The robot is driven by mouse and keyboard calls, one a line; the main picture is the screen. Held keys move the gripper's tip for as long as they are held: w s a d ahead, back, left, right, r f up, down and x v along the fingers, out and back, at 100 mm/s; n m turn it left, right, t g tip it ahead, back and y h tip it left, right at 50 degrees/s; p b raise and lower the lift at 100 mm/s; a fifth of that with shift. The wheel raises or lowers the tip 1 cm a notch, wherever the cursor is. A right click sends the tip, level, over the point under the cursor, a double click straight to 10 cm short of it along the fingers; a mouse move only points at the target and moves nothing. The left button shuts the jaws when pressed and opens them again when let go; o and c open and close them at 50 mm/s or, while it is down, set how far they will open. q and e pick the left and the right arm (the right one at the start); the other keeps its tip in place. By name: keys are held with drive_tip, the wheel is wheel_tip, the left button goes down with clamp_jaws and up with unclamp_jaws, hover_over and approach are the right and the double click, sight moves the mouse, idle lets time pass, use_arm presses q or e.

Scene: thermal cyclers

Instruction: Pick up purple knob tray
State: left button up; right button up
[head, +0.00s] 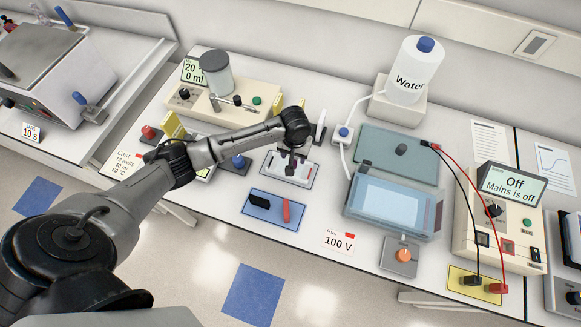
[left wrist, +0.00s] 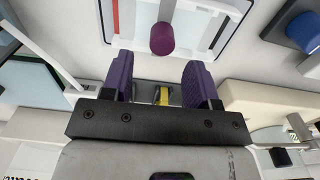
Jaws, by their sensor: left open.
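The purple knob (left wrist: 162,39) shows at the top middle of the left wrist view. In the head view the white tray (head: 304,174) lies on a grey mat near the middle of the bench, and my gripper hides the knob there. My left gripper (head: 291,168) is over the tray. In the left wrist view its two purple-padded fingers (left wrist: 160,78) are apart with nothing held between them, and the knob appears beyond the fingertips, roughly centred between them. My right gripper is not in view.
A blue mat (head: 262,214) with black and red pieces lies in front of the tray. A blue knob (head: 238,161) is close to the left, under my arm.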

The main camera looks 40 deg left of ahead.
use_arm(q)
drive_tip(key=shift+f, duration=3.35)
drive_tip(key=shift+a, duration=0.1)
drive_tip(key=shift+c, duration=0.5)
clamp_jaws()
